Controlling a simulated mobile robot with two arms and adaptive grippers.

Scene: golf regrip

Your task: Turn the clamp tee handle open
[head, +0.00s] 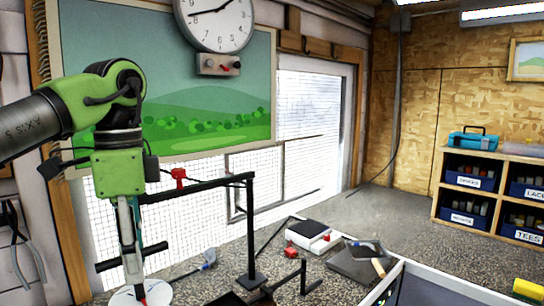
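My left gripper (130,252) hangs pointing down at the lower left, below my green wrist. Its fingers look close together, but I cannot tell whether they are shut or hold something. A dark crossbar (108,265) runs across at finger height; it could be a tee handle, but I cannot tell whether the fingers touch it. A small red tee-shaped piece (179,178) sits on the black horizontal arm (215,184) of an upright stand (251,235), right of my wrist and apart from the fingers. My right gripper is not in view.
A white disc (158,293) lies below the gripper. The speckled bench (205,284) holds a white-and-black box (307,232), a grey block (362,262) and small tools. A tray (435,287) stands at the lower right. Pliers (18,245) hang at the left wall; shelves (490,196) stand behind.

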